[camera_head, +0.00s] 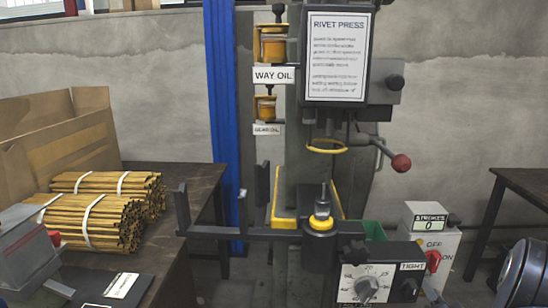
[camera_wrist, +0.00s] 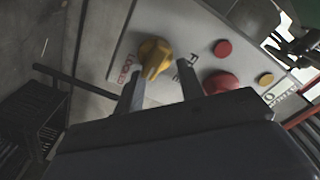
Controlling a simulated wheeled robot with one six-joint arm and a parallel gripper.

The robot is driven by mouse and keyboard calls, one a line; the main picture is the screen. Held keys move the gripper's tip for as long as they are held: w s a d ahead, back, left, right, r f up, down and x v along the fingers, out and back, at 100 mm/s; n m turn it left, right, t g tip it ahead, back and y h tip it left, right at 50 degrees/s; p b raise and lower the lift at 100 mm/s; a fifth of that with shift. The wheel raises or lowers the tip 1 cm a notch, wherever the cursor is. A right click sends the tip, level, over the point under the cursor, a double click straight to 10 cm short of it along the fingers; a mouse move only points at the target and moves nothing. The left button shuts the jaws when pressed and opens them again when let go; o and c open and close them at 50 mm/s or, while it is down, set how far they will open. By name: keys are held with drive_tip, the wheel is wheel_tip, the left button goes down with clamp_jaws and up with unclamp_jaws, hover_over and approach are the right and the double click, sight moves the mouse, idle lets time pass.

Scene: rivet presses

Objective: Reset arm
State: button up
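My gripper (camera_wrist: 159,72) shows in the wrist view with two dark fingers apart and nothing clearly held between them. A yellow knob (camera_wrist: 154,56) on a light grey panel (camera_wrist: 205,38) lies just beyond the fingertips, nearer the left finger. I cannot tell whether a finger touches it. Red lettering is beside the knob. I cannot make out my gripper's fingers in the head view. There the rivet press (camera_head: 337,60) stands in the middle, with a red-ended lever (camera_head: 401,163) at its right.
A dark bar with upright ends (camera_head: 250,233) reaches left from the press. A dial box (camera_head: 370,284) and a counter reading 0 (camera_head: 430,222) are at lower right. Bundled yellow rods (camera_head: 95,222) lie on the left table. Red buttons (camera_wrist: 221,84) are on the wrist-view panel.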

drive_tip(key=shift+s+a+r+n+b, duration=0.1)
drive_tip(key=shift+s+a+n+b, duration=0.35)
drive_tip(key=shift+n, duration=1.05)
drive_tip(key=shift+s+r+n+b, duration=0.1)
drive_tip(key=shift+s+n+b, duration=0.1)
drive_tip(key=shift+n+b, duration=0.95)
drive_tip(key=shift+s+a+r+n+b, duration=0.1)
drive_tip(key=shift+s+a+n+b, duration=0.15)
drive_tip(key=shift+n, duration=1.6)
